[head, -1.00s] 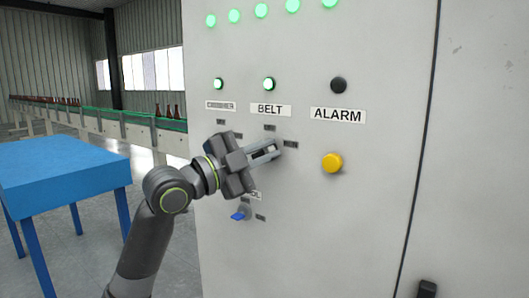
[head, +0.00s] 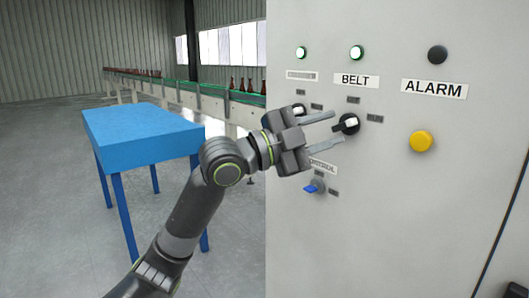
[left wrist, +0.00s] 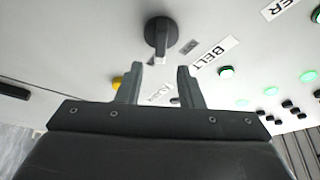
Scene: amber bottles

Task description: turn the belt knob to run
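The belt knob (head: 348,124) is a round black knob with a pale grip bar, below the BELT plate (head: 356,81) on the grey cabinet. One small dark tag sits above it and another to its right; I cannot tell which one its bar points to. In the left wrist view the knob (left wrist: 160,35) shows beyond the fingertips, its bar pointing down the picture. My left gripper (head: 338,130) is open and empty, its fingers spread just left of the knob. The fingers (left wrist: 160,72) also show in the left wrist view. My right gripper is not in view.
The belt lamp (head: 357,52) glows green; the alarm lamp (head: 437,55) is dark. A yellow button (head: 422,141) is at right, a blue switch (head: 315,188) below. Another knob (head: 298,110) is partly hidden by my gripper. A blue table (head: 145,130) stands left.

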